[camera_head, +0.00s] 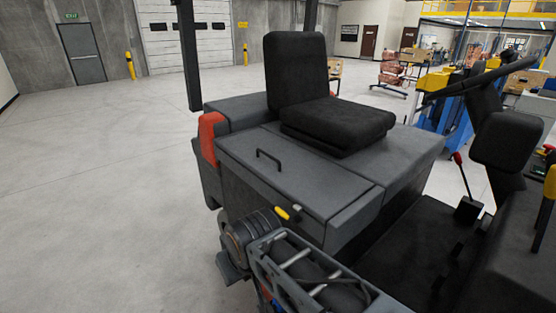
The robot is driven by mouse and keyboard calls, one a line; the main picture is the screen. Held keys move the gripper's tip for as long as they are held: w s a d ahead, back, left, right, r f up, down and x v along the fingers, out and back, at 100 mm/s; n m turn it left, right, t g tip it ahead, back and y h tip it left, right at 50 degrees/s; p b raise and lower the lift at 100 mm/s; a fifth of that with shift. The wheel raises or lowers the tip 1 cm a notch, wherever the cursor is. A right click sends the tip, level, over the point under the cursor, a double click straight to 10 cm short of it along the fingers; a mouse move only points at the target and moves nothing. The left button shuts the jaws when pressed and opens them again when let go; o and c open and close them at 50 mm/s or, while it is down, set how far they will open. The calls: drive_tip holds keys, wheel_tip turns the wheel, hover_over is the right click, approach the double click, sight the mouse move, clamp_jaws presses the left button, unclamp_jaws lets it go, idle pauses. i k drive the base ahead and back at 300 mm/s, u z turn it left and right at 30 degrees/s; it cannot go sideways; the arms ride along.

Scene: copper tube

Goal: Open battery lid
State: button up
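The battery lid (300,172) is a flat dark grey panel on the body of a dark truck, in front of its seat. It lies flat and looks closed. A thin black bar handle (268,158) stands up from its top. A small yellow part with a pale tip (287,213) shows at the lid's near side; I cannot tell if it is a latch or what it joins. My arm comes in from the bottom, its round dark joint beside the lid's near left side. I cannot make out my gripper's fingertips, or anything held. No part of me visibly touches the bar handle.
The black seat (340,125) rests behind the lid, its backrest upright. A red-orange corner piece (211,137) is at the truck's left. Steering gear and a red-knobbed lever (463,175) stand at the right. The concrete floor (95,200) on the left is clear.

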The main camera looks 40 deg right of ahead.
sight(317, 186)
drive_tip(key=z, duration=0.3)
drive_tip(key=k, duration=0.2)
drive_tip(key=u, duration=0.85)
drive_tip(key=i, duration=2.45)
drive_tip(key=z, duration=2.45)
drive_tip(key=i, duration=0.5)
drive_tip(key=z, duration=0.15)
